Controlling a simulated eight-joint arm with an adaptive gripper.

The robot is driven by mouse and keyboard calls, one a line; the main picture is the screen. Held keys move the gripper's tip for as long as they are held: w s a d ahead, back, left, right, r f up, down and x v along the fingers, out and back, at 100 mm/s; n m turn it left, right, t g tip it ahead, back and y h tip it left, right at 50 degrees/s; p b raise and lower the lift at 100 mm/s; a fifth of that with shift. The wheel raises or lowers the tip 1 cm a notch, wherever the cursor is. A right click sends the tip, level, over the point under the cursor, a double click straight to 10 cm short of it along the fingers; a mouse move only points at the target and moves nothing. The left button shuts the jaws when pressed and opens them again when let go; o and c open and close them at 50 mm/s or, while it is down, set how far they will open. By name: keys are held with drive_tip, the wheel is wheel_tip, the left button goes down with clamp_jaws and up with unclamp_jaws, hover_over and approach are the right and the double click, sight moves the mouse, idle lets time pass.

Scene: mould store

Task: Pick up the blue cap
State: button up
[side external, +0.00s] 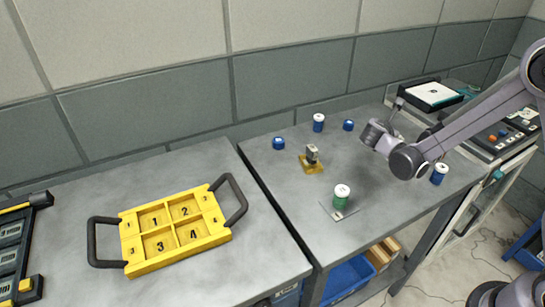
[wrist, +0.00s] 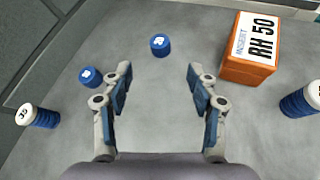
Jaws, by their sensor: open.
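Two short blue caps stand on the grey bench in the side view, one at the left (side external: 278,143) and one farther right (side external: 348,125). In the wrist view, one blue cap (wrist: 160,44) lies ahead of my gripper (wrist: 160,78), centred between its fingertips but beyond them. Another blue cap (wrist: 91,77) is just outside the left finger. My gripper is open and empty, with bare bench between its fingers. In the side view my gripper (side external: 378,135) hangs over the bench, right of the caps; its fingertips are hard to make out.
Blue white-topped jars (wrist: 37,116) (wrist: 300,100) stand on both sides in the wrist view. An orange RH 50 box (wrist: 249,48) is at upper right. The side view shows a green jar (side external: 341,196), a brass-based block (side external: 312,160) and a yellow numbered tray (side external: 128,228).

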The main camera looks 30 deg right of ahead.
drive_tip(key=shift+w+d+f+n+h, duration=0.25)
drive_tip(key=shift+f+n+h, duration=0.05)
drive_tip(key=shift+f+n, duration=0.2)
drive_tip(key=shift+w+d+f+n+h, duration=0.2)
drive_tip(key=shift+f+n+h, duration=0.15)
drive_tip(key=shift+n, duration=0.15)
drive_tip(key=shift+w+d+f, duration=0.1)
drive_tip(key=shift+d+f, duration=0.05)
drive_tip(key=shift+d, duration=0.1)
drive_tip(key=x, duration=1)
drive_tip(key=shift+w, duration=0.1)
drive_tip(key=c, duration=0.9)
